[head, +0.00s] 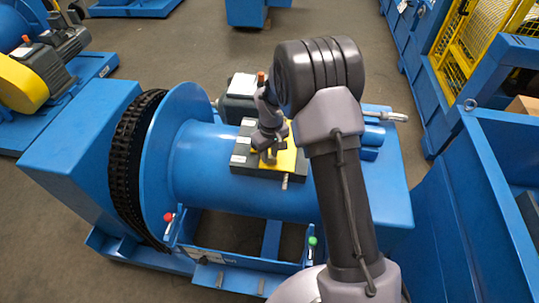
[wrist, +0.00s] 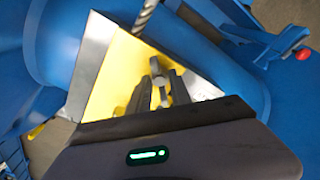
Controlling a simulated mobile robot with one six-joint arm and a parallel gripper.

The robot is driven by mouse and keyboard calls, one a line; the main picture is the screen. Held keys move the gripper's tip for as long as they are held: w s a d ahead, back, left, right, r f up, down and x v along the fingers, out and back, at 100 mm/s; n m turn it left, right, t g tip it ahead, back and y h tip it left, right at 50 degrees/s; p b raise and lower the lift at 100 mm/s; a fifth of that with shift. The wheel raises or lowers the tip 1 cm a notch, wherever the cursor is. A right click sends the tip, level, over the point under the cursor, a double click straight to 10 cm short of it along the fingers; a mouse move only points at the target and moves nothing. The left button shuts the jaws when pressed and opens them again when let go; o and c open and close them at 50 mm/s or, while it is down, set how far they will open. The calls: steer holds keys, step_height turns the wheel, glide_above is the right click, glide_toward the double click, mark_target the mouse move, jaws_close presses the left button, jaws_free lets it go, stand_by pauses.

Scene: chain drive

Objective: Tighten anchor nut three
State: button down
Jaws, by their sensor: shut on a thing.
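My gripper (head: 268,148) reaches down to a yellow plate (head: 287,160) set in a dark block on top of the blue drum. In the wrist view, my gripper (wrist: 160,95) has its dark fingers close together on a small grey part, which looks like the anchor nut (wrist: 158,97), over the yellow plate (wrist: 118,68). My fingers hide most of the nut, and no number on it can be read. It cannot be seen how far the nut is turned in.
A grey threaded rod (wrist: 147,18) stands by the plate's edge. A black chain (head: 130,165) runs around the wheel at the drum's left end. A red knob (head: 168,217) and a green knob (head: 313,241) are on the front frame. Blue machines and a yellow cage (head: 470,45) stand around.

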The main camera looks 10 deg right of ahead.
steer(key=m+b, duration=0.2)
steer(key=m, duration=0.5)
steer(key=shift+w, duration=0.15)
steer(key=m+b, duration=0.2)
steer(key=m, duration=0.4)
steer(key=shift+m+h+b, duration=0.3)
steer(key=shift+m+b, duration=0.1)
steer(key=m+b, duration=0.2)
steer(key=m, duration=0.4)
steer(key=shift+b, duration=0.3)
steer(key=m+b, duration=0.2)
steer(key=m, duration=0.4)
steer(key=shift+r+g, duration=0.1)
steer(key=shift+g, duration=0.3)
steer(key=shift+m, duration=0.4)
steer(key=c, duration=1.5)
jaws_free()
